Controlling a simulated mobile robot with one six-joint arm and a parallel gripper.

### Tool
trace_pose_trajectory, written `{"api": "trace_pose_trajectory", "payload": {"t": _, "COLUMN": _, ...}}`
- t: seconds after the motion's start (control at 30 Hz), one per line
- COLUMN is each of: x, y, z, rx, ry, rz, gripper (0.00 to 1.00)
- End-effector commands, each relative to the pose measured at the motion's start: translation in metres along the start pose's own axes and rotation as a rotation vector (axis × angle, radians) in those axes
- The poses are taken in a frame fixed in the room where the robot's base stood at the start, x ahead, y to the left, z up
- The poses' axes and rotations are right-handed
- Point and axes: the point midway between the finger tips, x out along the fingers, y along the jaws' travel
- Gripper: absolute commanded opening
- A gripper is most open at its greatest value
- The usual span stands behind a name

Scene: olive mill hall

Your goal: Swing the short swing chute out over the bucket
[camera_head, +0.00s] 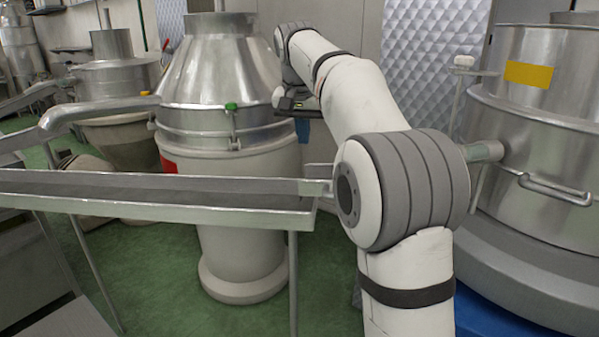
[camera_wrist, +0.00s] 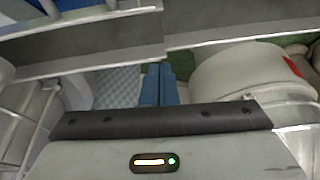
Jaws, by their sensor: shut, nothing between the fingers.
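In the wrist view a short metal channel (camera_wrist: 85,42), apparently the short swing chute, meets the end of a longer trough (camera_wrist: 235,22), roughly in line with it. In the head view my arm hides most of the short piece; only a bit of metal (camera_head: 318,171) shows at the long trough's end (camera_head: 255,199). My gripper (camera_wrist: 159,85) is shut and empty, its blue fingers together below the joint in the wrist picture. Contact with the chute cannot be told. No bucket is clearly recognisable; a blue thing (camera_head: 500,314) shows at the lower right.
A steel-topped white vessel (camera_head: 236,185) stands behind the long trough. A large steel vat (camera_head: 545,130) with a handle and spout stands close to my arm's right. A trough leg (camera_head: 293,270) reaches down. Green floor (camera_head: 170,285) is open below.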

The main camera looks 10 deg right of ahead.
Motion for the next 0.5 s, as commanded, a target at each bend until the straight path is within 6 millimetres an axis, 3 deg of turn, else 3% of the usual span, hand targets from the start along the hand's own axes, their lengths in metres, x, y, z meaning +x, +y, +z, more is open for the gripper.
{"api": "trace_pose_trajectory", "payload": {"t": 0.27, "x": 0.009, "y": 0.000, "z": 0.000, "rx": -0.002, "ry": -0.001, "rz": 0.000, "gripper": 0.00}}
{"api": "trace_pose_trajectory", "payload": {"t": 0.5, "x": 0.051, "y": 0.000, "z": 0.001, "rx": -0.003, "ry": -0.004, "rz": 0.001, "gripper": 0.00}}
